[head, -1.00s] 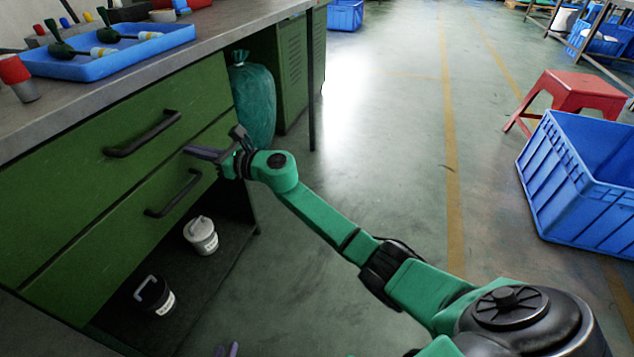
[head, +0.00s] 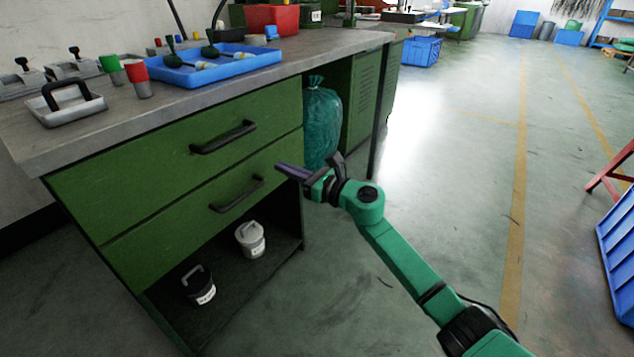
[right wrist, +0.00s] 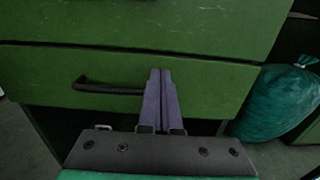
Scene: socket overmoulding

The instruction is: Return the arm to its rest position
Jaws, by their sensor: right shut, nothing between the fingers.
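My right gripper (head: 280,168) is in front of the green cabinet's lower drawer, near the right end of that drawer's black handle (head: 237,194). In the right wrist view its two purple-grey fingers (right wrist: 160,72) lie side by side, shut, with nothing between them. The drawer front (right wrist: 215,88) is behind them, and the handle (right wrist: 108,86) shows just to their left. I cannot tell whether the fingertips touch the drawer. Both drawers look closed. My left gripper is not in view.

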